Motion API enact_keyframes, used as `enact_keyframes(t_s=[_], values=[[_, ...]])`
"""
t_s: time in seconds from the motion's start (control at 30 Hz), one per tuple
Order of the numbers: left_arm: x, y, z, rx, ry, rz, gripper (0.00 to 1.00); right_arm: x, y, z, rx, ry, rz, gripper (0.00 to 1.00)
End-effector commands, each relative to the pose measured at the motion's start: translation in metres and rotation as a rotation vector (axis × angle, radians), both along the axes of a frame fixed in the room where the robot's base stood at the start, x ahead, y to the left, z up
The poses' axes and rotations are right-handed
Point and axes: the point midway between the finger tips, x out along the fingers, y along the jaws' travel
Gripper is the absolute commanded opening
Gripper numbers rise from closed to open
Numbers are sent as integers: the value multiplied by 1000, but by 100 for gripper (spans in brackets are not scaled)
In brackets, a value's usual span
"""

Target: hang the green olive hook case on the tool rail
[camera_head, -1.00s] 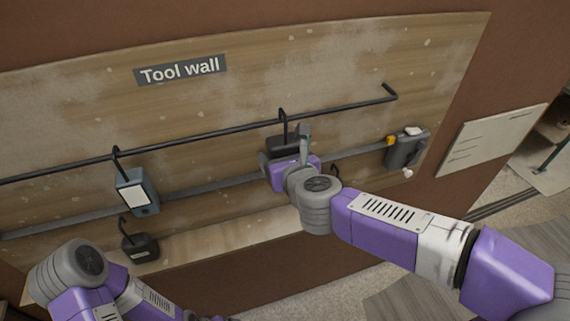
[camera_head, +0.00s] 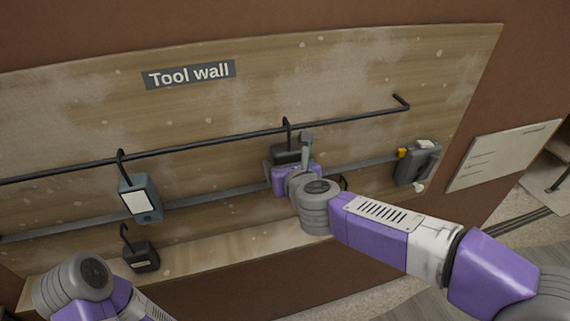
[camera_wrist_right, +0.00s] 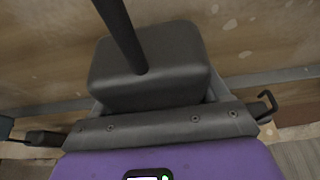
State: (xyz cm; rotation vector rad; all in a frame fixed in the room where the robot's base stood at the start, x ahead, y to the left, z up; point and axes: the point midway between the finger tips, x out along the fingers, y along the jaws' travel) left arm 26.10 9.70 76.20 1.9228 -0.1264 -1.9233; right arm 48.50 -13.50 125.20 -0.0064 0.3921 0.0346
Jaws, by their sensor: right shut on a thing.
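The held hook case (camera_head: 287,152) looks dark grey rather than clearly green. It hangs below a black hook whose top is at the tool rail (camera_head: 215,140); I cannot tell whether the hook rests on the rail. In the right wrist view the same case (camera_wrist_right: 165,85) fills the middle, with its hook stem rising out of view. My right gripper (camera_head: 296,170) is shut on its lower part and hides some of it. My left arm shows at the lower left of the head view, but its gripper is out of view.
A blue-grey case (camera_head: 146,215) with a white label hangs on the rail at left. A dark hook case (camera_head: 143,262) is below it, by the ledge. A grey holder (camera_head: 416,163) is on the board's right. The rail is clear between the held case and its bent right end.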

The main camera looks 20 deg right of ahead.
Motion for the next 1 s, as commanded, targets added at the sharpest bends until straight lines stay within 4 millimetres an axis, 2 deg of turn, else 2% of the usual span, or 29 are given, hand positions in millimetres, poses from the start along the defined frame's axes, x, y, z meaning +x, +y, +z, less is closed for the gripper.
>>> enact_keyframes(t_s=[0.17, 0.2, 0.33, 0.67, 1.0], values=[[0, 0, 0, 0, 0, 0, 94, 0, 0, 1, 0, -2, 0, 37], [0, 0, 0, 0, 0, 0, 94, 0, 0, 1, 0, -2, 0, 79], [0, 0, 0, 0, 0, 0, 94, 0, 0, 1, 0, -1, 0, 99], [0, 0, 3, 0, 0, 0, 94, -6, 0, 4, 0, -1, 0, 100], [0, 0, 19, 0, 0, 0, 94, -54, -2, 26, 1, -4, 1, 100]])
